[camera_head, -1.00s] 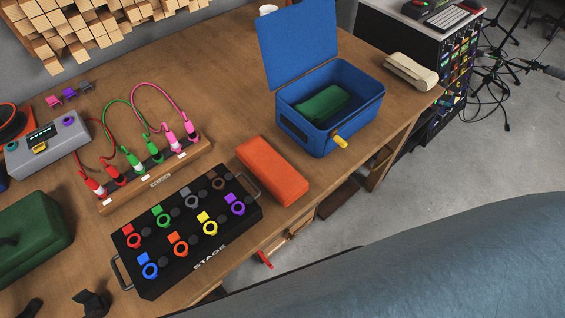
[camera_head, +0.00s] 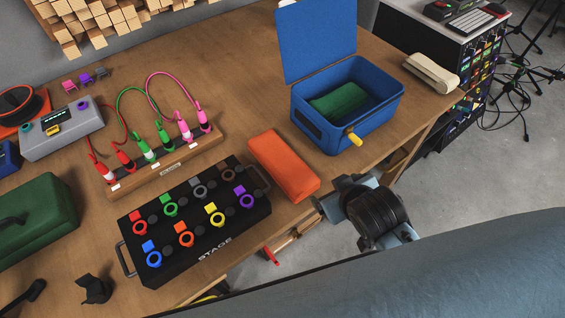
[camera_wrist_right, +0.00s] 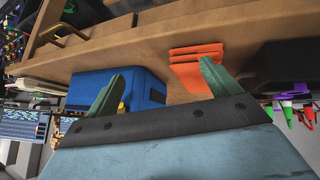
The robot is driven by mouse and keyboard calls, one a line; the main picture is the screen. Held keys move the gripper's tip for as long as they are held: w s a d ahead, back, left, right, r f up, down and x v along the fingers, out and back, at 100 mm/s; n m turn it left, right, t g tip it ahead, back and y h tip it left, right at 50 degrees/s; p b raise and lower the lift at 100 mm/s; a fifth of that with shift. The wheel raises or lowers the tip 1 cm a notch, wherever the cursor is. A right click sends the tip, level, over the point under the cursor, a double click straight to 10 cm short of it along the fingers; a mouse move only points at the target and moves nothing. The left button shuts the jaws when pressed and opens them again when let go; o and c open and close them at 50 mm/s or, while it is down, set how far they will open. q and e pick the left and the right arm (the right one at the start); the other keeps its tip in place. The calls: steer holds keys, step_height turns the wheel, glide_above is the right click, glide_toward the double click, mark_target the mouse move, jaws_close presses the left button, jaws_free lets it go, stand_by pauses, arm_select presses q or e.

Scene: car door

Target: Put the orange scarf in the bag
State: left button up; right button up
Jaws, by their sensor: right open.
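The orange scarf (camera_head: 284,166) lies folded into a long block on the wooden table, left of the blue bag (camera_head: 347,132). The bag is box-shaped, with its lid standing open and a folded green cloth (camera_head: 339,100) inside. My right gripper (camera_head: 321,205) is at the table's front edge, just below the scarf and apart from it. In the right wrist view its two fingers (camera_wrist_right: 162,84) are spread and empty, with the scarf (camera_wrist_right: 194,66) near one finger and the bag (camera_wrist_right: 145,86) behind the other. My left gripper is out of view.
A black pedal board (camera_head: 195,222) with coloured knobs is left of the scarf. Behind it is a wooden patch strip (camera_head: 165,170) with cables. A green case (camera_head: 35,220) stands at the left, and a beige pouch (camera_head: 431,72) lies right of the bag. Bare table lies behind the scarf.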

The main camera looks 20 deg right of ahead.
steer(key=w+a+r+n+t+y, duration=0.5)
steer(key=w+r, duration=0.3)
steer(key=r, duration=0.3)
steer(key=w+a+r+n+t+y, duration=0.2)
steer(key=w+a+r+n+t, duration=0.4)
steer(key=r, duration=0.5)
steer(key=s+a+r+n+g+y, duration=0.1)
steer(key=s+a+n+g+y, duration=0.1)
steer(key=a+n+g+y, duration=0.65)
steer(key=s+a+r+n+g+y, duration=0.15)
steer(key=a+n+g+y, duration=0.3)
steer(key=a+n, duration=0.5)
steer(key=n+g+h+b, duration=0.1)
steer(key=n+g+h, duration=0.6)
steer(key=h, duration=1.2)
glide_above(282, 159)
steer(key=shift+n+t, duration=0.6)
steer(key=shift+n, duration=0.1)
steer(key=f, duration=2.2)
steer(key=shift+w+a+f, duration=0.2)
steer(key=shift+w+f, duration=0.15)
steer(key=shift+f, duration=0.5)
steer(key=f, duration=0.5)
steer(key=shift+s+d+f+b, duration=0.1)
steer(key=shift+s+d+b, duration=0.15)
steer(key=shift+s+b, duration=0.05)
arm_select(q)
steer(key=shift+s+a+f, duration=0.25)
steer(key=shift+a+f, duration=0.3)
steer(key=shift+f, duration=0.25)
